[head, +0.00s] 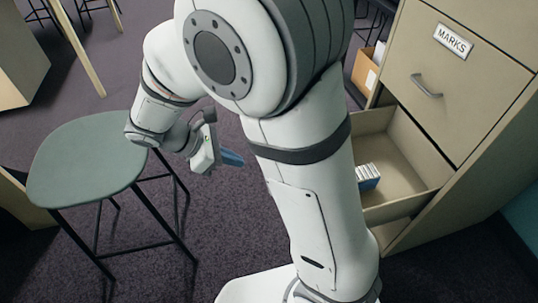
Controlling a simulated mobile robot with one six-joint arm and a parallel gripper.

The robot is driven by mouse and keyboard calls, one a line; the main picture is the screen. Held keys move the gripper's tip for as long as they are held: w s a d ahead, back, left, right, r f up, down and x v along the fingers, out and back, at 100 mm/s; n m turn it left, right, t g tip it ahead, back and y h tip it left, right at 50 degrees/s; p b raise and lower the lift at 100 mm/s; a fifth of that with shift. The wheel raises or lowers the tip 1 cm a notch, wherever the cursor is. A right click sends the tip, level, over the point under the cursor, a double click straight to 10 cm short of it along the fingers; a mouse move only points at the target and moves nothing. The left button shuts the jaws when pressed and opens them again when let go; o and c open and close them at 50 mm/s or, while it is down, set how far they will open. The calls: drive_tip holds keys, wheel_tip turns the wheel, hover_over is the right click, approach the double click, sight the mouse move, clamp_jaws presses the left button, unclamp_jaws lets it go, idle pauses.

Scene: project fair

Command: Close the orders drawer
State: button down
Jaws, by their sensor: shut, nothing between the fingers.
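A beige filing cabinet (512,75) stands at the right. Its lower drawer (415,150) is pulled open and holds a small stack of white and blue items (367,176). My arm hides the drawer's front, so I cannot read its label or confirm that it is the orders drawer. The drawer above it (460,85) is shut, is labelled MARKS and has a metal handle (427,86). My gripper (232,158) is shut and empty, with blue fingertips. It is to the left of my arm's large links, between the stool and the open drawer, touching nothing that I can see.
A stool with a grey-green seat (88,158) and thin black legs stands at the left, close to my wrist. A cardboard box (366,70) sits behind the cabinet's left side. Dark carpet (225,225) is clear in the middle.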

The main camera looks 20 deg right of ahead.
drive_tip(key=d+r+b+x, duration=0.2)
drive_tip(key=b+x, duration=0.3)
drive_tip(key=x, duration=0.7)
drive_tip(key=shift+d+f, duration=0.2)
drive_tip(key=shift+f, duration=0.05)
drive_tip(key=shift+w+d, duration=0.1)
